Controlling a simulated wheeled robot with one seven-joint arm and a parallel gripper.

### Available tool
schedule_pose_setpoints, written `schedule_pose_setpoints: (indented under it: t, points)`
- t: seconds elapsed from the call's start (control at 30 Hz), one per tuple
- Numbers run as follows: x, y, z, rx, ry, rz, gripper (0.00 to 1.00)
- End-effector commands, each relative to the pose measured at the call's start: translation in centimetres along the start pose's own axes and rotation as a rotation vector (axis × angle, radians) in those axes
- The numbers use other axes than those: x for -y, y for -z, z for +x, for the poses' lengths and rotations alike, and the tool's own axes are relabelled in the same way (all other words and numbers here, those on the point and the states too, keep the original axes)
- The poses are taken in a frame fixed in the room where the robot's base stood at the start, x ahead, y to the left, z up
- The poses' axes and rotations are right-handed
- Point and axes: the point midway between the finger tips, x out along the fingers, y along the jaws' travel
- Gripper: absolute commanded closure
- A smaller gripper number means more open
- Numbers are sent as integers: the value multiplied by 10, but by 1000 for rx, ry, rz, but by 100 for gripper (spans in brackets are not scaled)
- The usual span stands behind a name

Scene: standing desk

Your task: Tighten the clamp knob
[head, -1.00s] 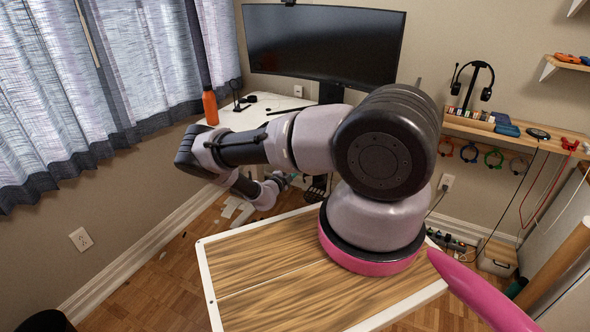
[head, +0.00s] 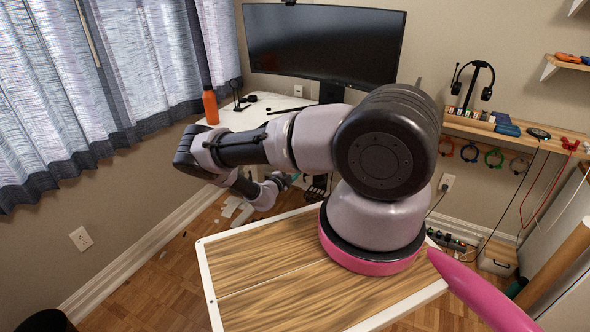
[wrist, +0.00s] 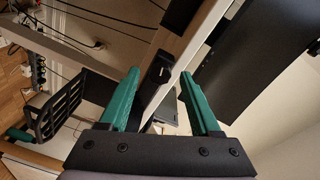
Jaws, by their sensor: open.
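My gripper (wrist: 159,73) is open in the wrist view, with its two green fingers spread apart. A small black clamp part (wrist: 162,66), which looks like the clamp knob, shows between and beyond the fingertips, at the pale edge of the desk (wrist: 205,25). The fingers appear to lie on either side of it in the picture; I cannot tell how far away it is or whether they touch it. In the head view my gripper (head: 293,178) is small and partly hidden by my arm, below the white desk (head: 238,140). The knob cannot be made out there.
A black monitor (head: 325,42) stands on the desk, with an orange bottle (head: 210,107) at its left. In the wrist view a black tray or rack (wrist: 62,108) and loose cables (wrist: 75,35) lie left of the fingers. A shelf (head: 520,135) holds small items at right.

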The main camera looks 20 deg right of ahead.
Motion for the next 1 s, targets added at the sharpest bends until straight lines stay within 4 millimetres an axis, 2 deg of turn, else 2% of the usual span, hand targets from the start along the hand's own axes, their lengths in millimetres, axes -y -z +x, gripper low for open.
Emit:
schedule_pose_setpoints:
  t: [0.4,0.5,0.7,1.0]
  points:
    - [0,-1,-78,4,0,-1,36]
    - [0,-1,-91,3,0,0,36]
    - [0,0,-104,2,0,0,36]
    - [0,0,-104,1,0,0,36]
